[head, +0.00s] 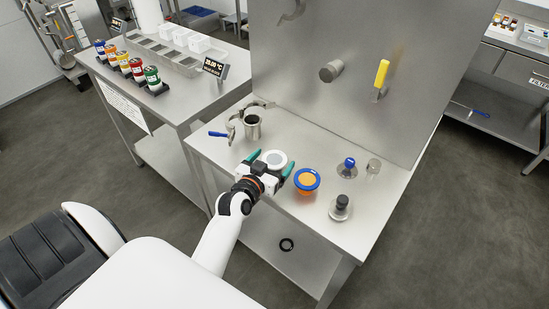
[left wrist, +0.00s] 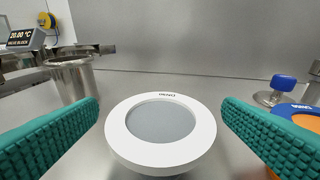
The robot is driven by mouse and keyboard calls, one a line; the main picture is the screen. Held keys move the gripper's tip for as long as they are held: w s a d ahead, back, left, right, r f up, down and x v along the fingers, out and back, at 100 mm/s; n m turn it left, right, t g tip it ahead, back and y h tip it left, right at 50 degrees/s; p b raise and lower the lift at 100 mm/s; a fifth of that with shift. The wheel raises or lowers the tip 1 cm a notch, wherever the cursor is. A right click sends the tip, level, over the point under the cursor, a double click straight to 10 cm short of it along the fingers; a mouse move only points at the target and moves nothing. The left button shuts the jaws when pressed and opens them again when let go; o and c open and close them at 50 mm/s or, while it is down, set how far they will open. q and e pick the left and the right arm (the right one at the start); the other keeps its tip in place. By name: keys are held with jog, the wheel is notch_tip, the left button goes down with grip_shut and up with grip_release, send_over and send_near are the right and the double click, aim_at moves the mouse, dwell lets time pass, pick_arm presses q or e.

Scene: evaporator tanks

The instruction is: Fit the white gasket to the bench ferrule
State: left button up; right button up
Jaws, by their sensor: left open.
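The white gasket (head: 276,158) is a round white ring with a grey centre, at the bench's front left. In the left wrist view the white gasket (left wrist: 160,133) sits level, with small lettering on its far rim. My left gripper (head: 270,162) is open, its teal fingers on either side of the ring with gaps showing. A steel cylinder (head: 252,131), possibly the bench ferrule, stands upright behind it with an open top; it also shows in the left wrist view (left wrist: 72,82). A clamp with a blue handle (head: 218,134) is beside the cylinder. My right gripper is not in view.
A blue-knobbed part (head: 348,166), a clear piece (head: 373,166) and a black-knobbed part (head: 341,208) stand farther right. A steel panel (head: 345,115) rises behind. A black ring (head: 287,245) lies below.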

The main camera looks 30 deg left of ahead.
pick_arm(q)
jog(key=c, duration=1)
jog(key=shift+r, duration=0.1)
